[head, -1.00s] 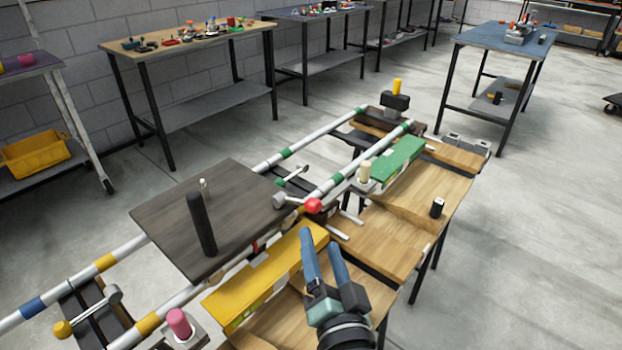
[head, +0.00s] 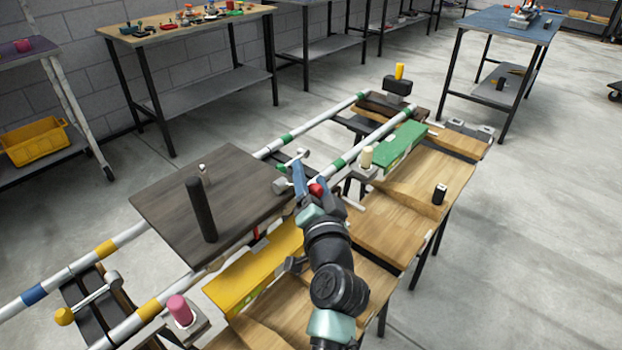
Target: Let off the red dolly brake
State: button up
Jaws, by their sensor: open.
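The red brake knob (head: 316,189) sits beside the near rail, at the right edge of the dark dolly platform (head: 160,215). My gripper (head: 311,183) is open, with its blue fingers reaching to the knob. One finger is on the knob's left and the other on its right, in this view. The knob is partly hidden by the fingers and the gripper body. Whether the fingers touch it cannot be told. A grey lever end (head: 283,185) shows just left of the fingers.
A black upright post (head: 200,210) stands on the platform. A pink knob (head: 180,310) stands front left. A small black item (head: 440,194) sits on the wooden bench.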

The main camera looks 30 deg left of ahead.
grip_shut()
dwell(0.3)
dwell(1.1)
